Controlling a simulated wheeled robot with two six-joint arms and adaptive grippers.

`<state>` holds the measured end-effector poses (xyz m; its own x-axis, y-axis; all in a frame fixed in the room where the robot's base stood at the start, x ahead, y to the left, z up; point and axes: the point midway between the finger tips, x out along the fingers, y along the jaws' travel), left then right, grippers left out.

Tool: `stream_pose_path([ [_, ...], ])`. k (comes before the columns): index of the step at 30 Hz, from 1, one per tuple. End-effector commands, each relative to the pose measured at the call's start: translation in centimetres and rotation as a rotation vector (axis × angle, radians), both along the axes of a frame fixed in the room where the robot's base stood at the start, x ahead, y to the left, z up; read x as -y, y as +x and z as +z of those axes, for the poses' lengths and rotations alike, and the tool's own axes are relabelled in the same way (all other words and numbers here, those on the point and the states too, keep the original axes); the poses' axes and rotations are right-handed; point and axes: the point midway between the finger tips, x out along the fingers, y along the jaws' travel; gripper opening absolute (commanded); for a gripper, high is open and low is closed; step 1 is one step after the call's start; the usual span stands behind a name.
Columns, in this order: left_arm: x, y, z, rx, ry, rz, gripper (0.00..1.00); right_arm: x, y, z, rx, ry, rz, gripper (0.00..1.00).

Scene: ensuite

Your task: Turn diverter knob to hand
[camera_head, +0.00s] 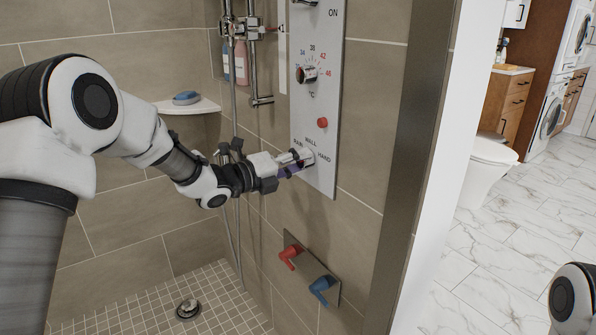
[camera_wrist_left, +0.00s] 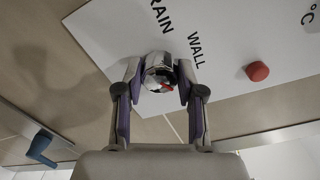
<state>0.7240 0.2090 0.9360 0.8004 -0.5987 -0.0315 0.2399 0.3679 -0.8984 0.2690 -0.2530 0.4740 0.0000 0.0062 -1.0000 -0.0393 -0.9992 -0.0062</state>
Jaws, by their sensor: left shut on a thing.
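In the head view the knob (camera_head: 307,156) is partly hidden by my left gripper (camera_head: 296,163). My left gripper is shut on the knob, with one finger on each side of it in the wrist view (camera_wrist_left: 159,88). My right gripper is not in view.
Above the knob are a red button (camera_head: 322,123) and a temperature dial (camera_head: 307,75). Below are a red lever (camera_head: 290,256) and a blue lever (camera_head: 322,289). A shower rail and hose (camera_head: 232,100) hang left of the panel. A corner shelf (camera_head: 188,106) is behind my arm.

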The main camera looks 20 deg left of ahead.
Motion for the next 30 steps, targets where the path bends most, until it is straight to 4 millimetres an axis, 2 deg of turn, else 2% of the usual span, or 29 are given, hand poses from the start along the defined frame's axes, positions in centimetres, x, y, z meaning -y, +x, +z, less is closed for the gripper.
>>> stream_pose_path([
  [15,0.11,-0.06,-0.18,0.010,0.020,-0.003,0.03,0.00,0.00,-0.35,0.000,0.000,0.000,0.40],
  [16,0.11,-0.07,-0.20,0.009,0.019,-0.003,0.49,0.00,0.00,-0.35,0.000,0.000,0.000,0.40],
  [17,0.10,-0.06,-0.19,0.009,0.019,-0.003,0.59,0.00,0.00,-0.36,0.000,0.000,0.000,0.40],
  [18,0.10,-0.06,-0.18,0.010,0.019,-0.003,0.63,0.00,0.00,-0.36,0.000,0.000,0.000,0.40],
  [26,0.03,-0.05,-0.12,0.010,0.018,-0.002,0.63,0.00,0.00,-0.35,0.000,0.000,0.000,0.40],
  [30,-0.68,-0.79,-0.01,0.010,0.015,0.001,0.63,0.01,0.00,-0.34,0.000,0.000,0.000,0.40],
])
